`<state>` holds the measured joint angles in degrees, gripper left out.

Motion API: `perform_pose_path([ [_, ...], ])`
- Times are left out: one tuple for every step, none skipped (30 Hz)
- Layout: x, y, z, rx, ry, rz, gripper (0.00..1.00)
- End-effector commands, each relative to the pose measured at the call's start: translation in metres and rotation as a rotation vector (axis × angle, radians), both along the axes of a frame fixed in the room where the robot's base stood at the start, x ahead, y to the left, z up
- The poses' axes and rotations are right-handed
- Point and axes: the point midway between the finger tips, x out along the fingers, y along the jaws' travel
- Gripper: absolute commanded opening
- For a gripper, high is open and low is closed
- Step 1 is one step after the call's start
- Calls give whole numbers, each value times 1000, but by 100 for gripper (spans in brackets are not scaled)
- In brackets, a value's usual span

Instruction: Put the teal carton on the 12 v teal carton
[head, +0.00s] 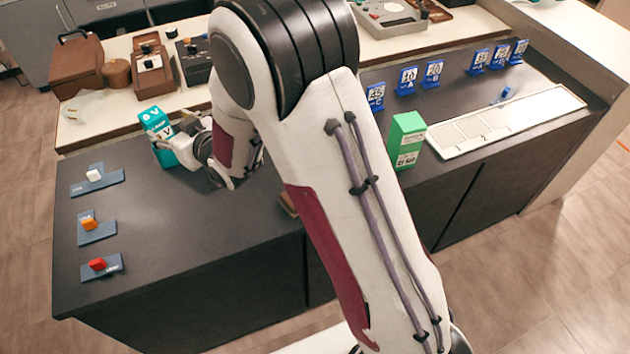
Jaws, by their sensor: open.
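Two teal cartons show left of my gripper on the dark counter. The upper one in the picture (154,119) has a white mark that looks like a V. The lower one (164,157) has a white label with a V on it and is partly hidden by my gripper. They appear to touch, with the upper one on the lower one, but I cannot be sure it is not behind. I cannot read 12 on either. My gripper (188,143) is open close beside the cartons, its fingertips partly hidden by my wrist.
A green carton (407,140) stands right of my arm. Blue numbered signs (408,80) and a white tray (505,122) are on the right. Blue plates with a white, an orange (89,223) and a red piece lie at left. Between them and my arm the counter is clear.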

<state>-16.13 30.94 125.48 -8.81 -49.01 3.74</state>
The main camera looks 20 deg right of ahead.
Motion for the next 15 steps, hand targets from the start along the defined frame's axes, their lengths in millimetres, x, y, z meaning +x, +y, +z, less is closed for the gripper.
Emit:
perform_pose_path([
  [0, -2, 3, -2, 2, -4, 55],
  [-1, -4, 5, -5, 6, -7, 55],
  [-2, -7, 8, -8, 10, -11, 55],
  [-2, -9, 10, -11, 14, -15, 55],
  [-3, -12, 12, -14, 20, -20, 55],
  [-5, -16, 17, -20, 27, -27, 55],
  [-6, -19, 20, -24, 35, -32, 55],
  [-8, -22, 23, -29, 42, -38, 55],
  [-11, -28, 27, -35, 53, -47, 55],
  [-13, -32, 31, -40, 61, -54, 55],
  [-15, -36, 34, -45, 71, -61, 55],
  [-19, -42, 39, -52, 83, -71, 55],
  [-22, -46, 43, -57, 93, -78, 55],
  [-25, -50, 46, -63, 104, -84, 55],
  [-29, -56, 50, -69, 118, -93, 55],
])
